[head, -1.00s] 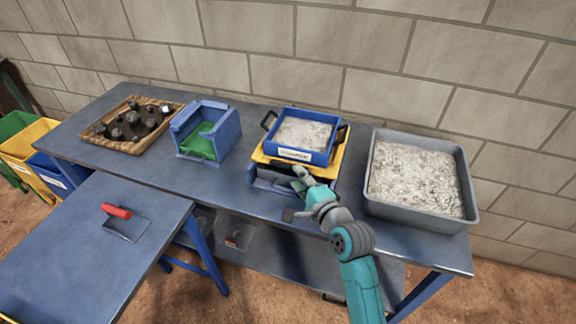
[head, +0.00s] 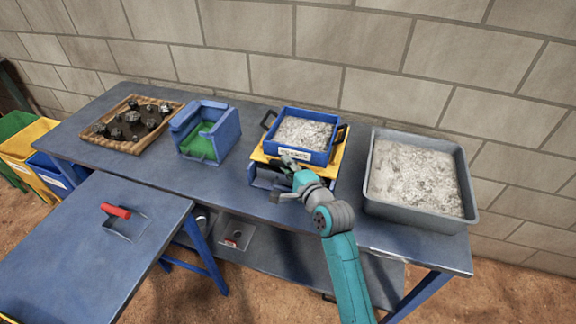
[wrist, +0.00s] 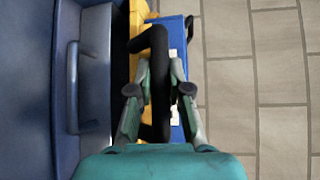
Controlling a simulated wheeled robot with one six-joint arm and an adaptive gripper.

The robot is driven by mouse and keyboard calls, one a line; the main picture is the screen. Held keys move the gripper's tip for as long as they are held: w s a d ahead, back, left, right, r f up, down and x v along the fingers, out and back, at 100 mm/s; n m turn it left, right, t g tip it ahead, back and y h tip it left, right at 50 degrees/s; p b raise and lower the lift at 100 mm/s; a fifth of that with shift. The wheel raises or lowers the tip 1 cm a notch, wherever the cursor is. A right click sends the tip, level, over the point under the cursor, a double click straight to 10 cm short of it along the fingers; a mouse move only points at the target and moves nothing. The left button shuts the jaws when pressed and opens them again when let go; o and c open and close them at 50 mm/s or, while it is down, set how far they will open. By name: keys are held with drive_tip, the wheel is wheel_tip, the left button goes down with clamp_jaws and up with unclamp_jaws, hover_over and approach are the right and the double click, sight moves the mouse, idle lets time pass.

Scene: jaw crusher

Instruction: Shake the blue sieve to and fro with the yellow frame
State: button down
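The blue sieve (head: 318,155), filled with grey grit, sits on the yellow frame (head: 340,166) over a blue stand on the bench. The sieve has dark side handles and a white label. In the head view my gripper (head: 288,162) is at the front of the frame. In the wrist view my gripper (wrist: 160,68) has its fingers drawn in on both sides of a black bar handle (wrist: 160,110) in front of the yellow frame (wrist: 142,12). They appear shut on it; exact contact is hard to see.
A grey tray of pale grit (head: 468,190) stands to the right. A blue box with green inside (head: 222,140) and a wooden tray of dark rocks (head: 122,146) stand left. A red-handled scoop (head: 116,211) lies on the nearer table. The block wall is close behind.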

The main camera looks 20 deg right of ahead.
drive_tip(key=shift+s+a, duration=0.85)
drive_tip(key=shift+s, duration=0.25)
drive_tip(key=c, duration=1.1)
unclamp_jaws()
drive_tip(key=v, duration=1.2)
